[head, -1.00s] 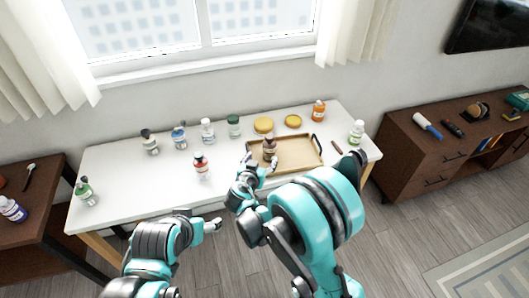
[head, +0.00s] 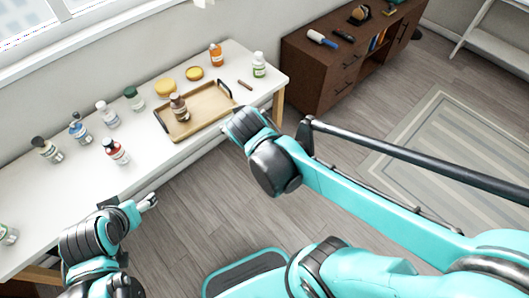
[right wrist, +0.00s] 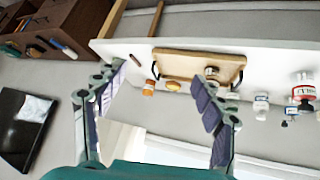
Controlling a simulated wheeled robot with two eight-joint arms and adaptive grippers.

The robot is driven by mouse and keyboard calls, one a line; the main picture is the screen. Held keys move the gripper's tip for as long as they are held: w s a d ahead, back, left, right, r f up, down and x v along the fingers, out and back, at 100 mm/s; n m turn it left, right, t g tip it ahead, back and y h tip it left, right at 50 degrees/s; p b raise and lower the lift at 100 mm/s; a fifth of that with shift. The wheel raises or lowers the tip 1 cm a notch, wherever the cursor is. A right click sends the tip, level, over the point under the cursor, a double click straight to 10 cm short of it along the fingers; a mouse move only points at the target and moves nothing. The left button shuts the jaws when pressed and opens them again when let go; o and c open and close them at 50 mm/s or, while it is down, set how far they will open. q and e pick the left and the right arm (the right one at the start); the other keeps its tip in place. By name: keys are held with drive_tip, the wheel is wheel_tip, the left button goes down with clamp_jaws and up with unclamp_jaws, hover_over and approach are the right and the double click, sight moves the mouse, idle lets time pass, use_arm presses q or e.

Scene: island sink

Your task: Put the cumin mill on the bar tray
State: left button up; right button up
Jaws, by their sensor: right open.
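The cumin mill, which I take to be the brown bottle with a dark top (head: 179,107), stands upright on the wooden bar tray (head: 205,112). The tray lies on the white table and has dark handles. Both also show in the right wrist view, the mill (right wrist: 211,73) on the tray (right wrist: 175,59). My right gripper (right wrist: 158,76) is open and empty, apart from the mill and tray; in the head view its fingers are mostly hidden behind my wrist. My left gripper (head: 150,201) is by the table's front edge, away from the tray; its opening is unclear.
Several bottles stand left of the tray, including a red-labelled one (head: 116,152). Two yellow round items (head: 165,87) lie behind it. An orange bottle (head: 216,56) and a green-labelled bottle (head: 259,66) stand toward the right end. A brown cabinet (head: 325,70) stands farther right.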

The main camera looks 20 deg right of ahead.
drive_tip(key=s+d+f+n+y, duration=0.1)
drive_tip(key=s+y, duration=0.1)
drive_tip(key=s, duration=0.9)
drive_tip(key=shift+s+d+g, duration=0.25)
drive_tip(key=shift+d+g, duration=0.1)
drive_tip(key=shift+g, duration=0.05)
